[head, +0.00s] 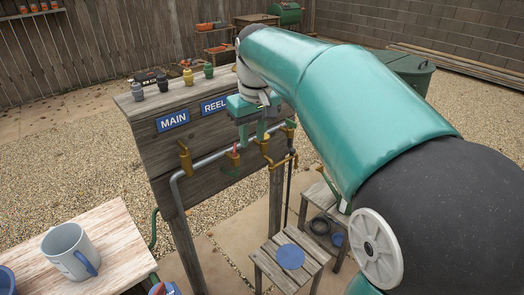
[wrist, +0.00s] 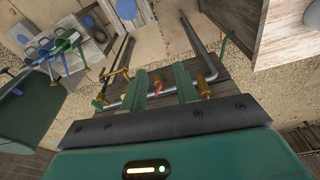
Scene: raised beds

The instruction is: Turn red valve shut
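The red valve handle (head: 235,154) stands on the grey pipe (head: 210,158) in front of the wooden board, between brass fittings. In the wrist view the red handle (wrist: 158,87) shows between my two green fingers, with space on both sides. My gripper (head: 252,132) is above and to the right of the handle in the head view; in the wrist view my gripper (wrist: 161,84) is open and empty. I cannot tell how far the fingers are from the handle. The handle's exact angle is too small to read.
The board carries blue signs, MAIN (head: 173,121) and REEL (head: 214,106). A grey mug (head: 70,250) stands on the table at front left. A stool with a blue disc (head: 290,256) is below the board.

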